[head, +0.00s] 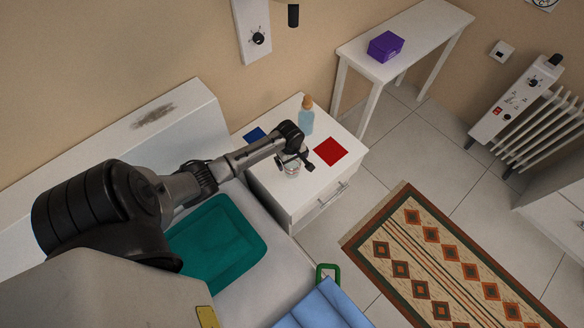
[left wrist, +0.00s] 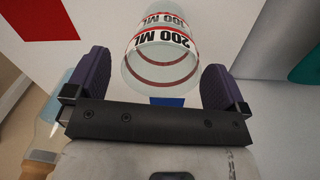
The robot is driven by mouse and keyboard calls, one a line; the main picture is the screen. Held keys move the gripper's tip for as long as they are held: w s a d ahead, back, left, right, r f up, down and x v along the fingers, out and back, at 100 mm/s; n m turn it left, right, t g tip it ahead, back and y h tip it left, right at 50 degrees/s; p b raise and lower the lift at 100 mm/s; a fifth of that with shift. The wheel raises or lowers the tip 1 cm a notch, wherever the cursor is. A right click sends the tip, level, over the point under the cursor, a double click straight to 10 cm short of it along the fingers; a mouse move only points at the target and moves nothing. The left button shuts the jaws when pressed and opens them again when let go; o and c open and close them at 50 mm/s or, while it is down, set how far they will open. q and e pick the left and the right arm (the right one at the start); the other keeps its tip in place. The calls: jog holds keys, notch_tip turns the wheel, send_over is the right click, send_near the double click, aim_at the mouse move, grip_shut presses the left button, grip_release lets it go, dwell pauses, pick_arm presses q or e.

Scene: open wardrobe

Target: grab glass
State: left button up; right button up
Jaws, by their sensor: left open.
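The glass (left wrist: 160,62) is clear, with red bands and "200 ML" printing, and shows in the left wrist view between the two purple finger pads. In the head view the glass (head: 291,170) is on the white nightstand (head: 262,180), mostly hidden by my gripper. My left gripper (head: 295,162) is open, with one finger on each side of the glass; it also shows in the left wrist view (left wrist: 157,85). I cannot tell whether the fingers touch the glass. My right gripper is not in view.
A bottle with an orange-brown cap (head: 306,118) stands close behind the gripper. A red square (head: 331,151) and a blue square (head: 255,135) lie on the nightstand. The bed with a teal tray-like item (head: 215,245) is at left. A purple box (head: 385,46) sits on a side table.

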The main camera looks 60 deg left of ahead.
aim_at(292, 163)
pick_arm(q)
notch_tip(292, 163, down, 4)
jog(key=shift+r+b, duration=0.25)
jog(key=shift+b, duration=0.35)
jog(key=shift+c, duration=0.2)
jog(key=c, duration=0.9)
jog(key=shift+c, duration=0.2)
jog(key=shift+r, duration=0.2)
